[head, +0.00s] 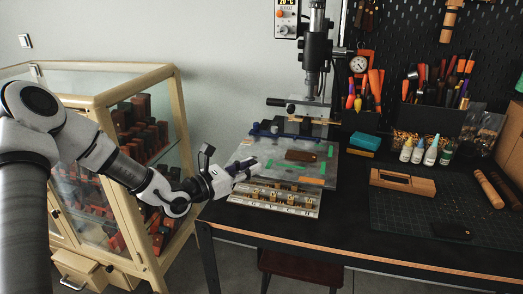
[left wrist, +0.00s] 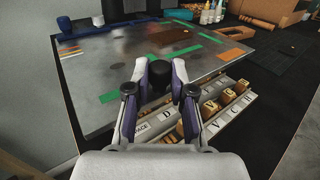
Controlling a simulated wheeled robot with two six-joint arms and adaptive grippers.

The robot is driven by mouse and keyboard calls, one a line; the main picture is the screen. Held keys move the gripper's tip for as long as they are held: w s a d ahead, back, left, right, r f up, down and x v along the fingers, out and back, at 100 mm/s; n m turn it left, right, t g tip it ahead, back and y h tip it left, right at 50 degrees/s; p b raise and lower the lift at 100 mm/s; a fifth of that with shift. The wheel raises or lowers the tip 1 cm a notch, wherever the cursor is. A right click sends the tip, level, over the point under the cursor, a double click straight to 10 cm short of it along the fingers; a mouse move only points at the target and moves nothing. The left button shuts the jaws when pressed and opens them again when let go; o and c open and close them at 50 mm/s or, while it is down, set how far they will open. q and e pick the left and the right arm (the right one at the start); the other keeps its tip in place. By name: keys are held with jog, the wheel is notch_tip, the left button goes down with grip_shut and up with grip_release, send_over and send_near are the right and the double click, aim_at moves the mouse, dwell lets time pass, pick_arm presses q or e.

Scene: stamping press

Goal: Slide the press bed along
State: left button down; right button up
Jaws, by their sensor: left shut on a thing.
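The press bed (head: 275,172) is a flat grey metal plate with green and orange tape strips, lying under the press (head: 316,55). In the left wrist view the bed (left wrist: 110,68) fills the area ahead of the fingers. My left gripper (head: 238,170) is at the bed's front left edge. It is shut on a round black knob (left wrist: 161,70), which shows between its fingers in the left wrist view (left wrist: 158,80). A brown leather piece (head: 301,155) lies on the bed. My right gripper is not in view.
A rack of letter stamps (head: 276,198) lies along the bed's front edge, close to my left gripper. A glass cabinet (head: 130,150) stands at the left. Bottles (head: 418,150), a wooden block (head: 402,182) and a cutting mat (head: 440,208) are on the right of the table.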

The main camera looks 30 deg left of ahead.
aim_at(226, 166)
pick_arm(q)
jog(key=shift+w+a+r+b, duration=0.1)
jog(key=shift+w+a+b, duration=0.2)
jog(key=shift+w+b, duration=0.55)
jog(key=shift+w+a+f+b, duration=0.1)
jog(key=shift+w+a+b, duration=0.3)
jog(key=shift+w, duration=0.9)
jog(key=shift+w+a+r+b, duration=0.1)
jog(key=shift+w+a+b, duration=0.05)
jog(key=shift+w+b, duration=0.75)
jog(key=shift+w+a+b, duration=0.2)
jog(key=shift+w+b, duration=0.1)
jog(key=shift+w, duration=0.55)
jog(key=shift+w+a+b, duration=0.2)
jog(key=shift+w+b, duration=0.1)
jog(key=shift+w, duration=0.6)
jog(key=shift+w+a+b, duration=0.2)
jog(key=shift+w+b, duration=0.1)
jog(key=shift+w, duration=0.55)
jog(key=c, duration=0.9)
grip_release()
jog(key=shift+r, duration=0.1)
jog(key=shift+s+a, duration=0.1)
jog(key=shift+s, duration=0.05)
jog(key=v, duration=1.1)
jog(key=shift+s+a, duration=0.1)
jog(key=shift+s, duration=0.35)
